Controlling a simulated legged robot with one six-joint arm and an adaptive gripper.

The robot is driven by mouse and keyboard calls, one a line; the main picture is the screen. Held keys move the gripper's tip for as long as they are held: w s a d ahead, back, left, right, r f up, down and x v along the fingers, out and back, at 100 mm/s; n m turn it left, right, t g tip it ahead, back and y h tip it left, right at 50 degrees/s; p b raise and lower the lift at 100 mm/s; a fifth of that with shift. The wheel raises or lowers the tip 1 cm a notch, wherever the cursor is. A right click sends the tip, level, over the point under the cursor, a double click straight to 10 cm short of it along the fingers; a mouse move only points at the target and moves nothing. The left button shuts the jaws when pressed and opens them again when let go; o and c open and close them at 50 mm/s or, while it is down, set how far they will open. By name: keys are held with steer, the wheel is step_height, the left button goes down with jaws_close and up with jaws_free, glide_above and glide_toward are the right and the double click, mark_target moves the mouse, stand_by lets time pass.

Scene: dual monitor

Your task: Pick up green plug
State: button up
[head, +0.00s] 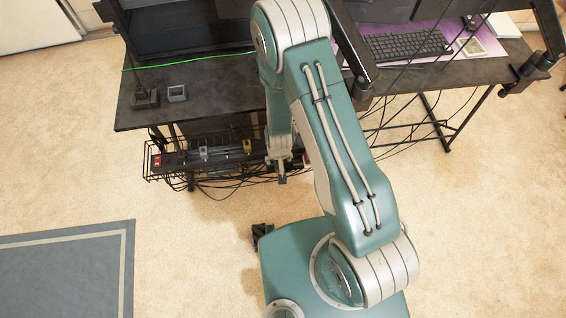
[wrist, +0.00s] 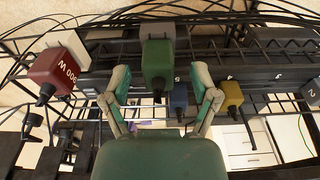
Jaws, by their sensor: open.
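The green plug (wrist: 158,62) is in the wrist view, upper middle, with a dark cable end pointing down. It sits at the dark power strip (wrist: 270,72), in front of a pale grey block. My gripper (wrist: 161,76) is open, with one finger on each side of the green plug. A gap shows between each finger and the plug, and I cannot tell the depth between them. In the head view my gripper (head: 283,158) hangs at the wire tray under the desk. The green plug cannot be made out there.
A red plug (wrist: 57,70) is left of my gripper, a blue plug (wrist: 178,98) just below right, and a yellow plug (wrist: 231,93) to the right. A wire tray (head: 200,172) with loose cables surrounds the strip. The desk (head: 215,85) is above; open carpet lies in front.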

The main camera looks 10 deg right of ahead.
steer(key=shift+d+f, duration=0.3)
steer(key=shift+d, duration=0.2)
steer(key=shift+a, duration=0.35)
steer(key=shift+c, duration=0.3)
steer(key=shift+a, duration=0.45)
jaws_close()
steer(key=shift+d, duration=0.45)
steer(key=shift+a, duration=0.15)
